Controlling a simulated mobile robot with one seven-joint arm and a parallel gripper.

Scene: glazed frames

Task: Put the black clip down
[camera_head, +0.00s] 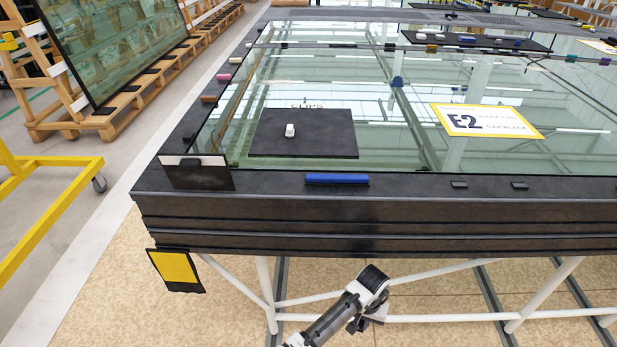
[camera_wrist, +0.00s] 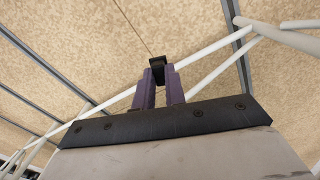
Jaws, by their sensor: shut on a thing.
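My gripper (camera_wrist: 158,93) is shut on a small black clip (camera_wrist: 158,64), held at the tips of its purple fingers in the wrist view. In the head view my gripper (camera_head: 368,318) is low, in front of the table's front edge and below its top; the held clip cannot be made out there. A black mat (camera_head: 330,140) lies on the glass, with the word CLIPS behind it. One small white piece (camera_head: 290,130) stands on the mat. Two black clips (camera_head: 459,184) (camera_head: 520,185) sit on the dark front rim.
A blue block (camera_head: 337,179) lies on the front rim. An E2 sign (camera_head: 487,121) lies on the glass to the right. A black plate (camera_head: 197,173) stands at the near left corner. Several small blocks sit on a dark tray (camera_head: 477,41) at the back. The mat is mostly bare.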

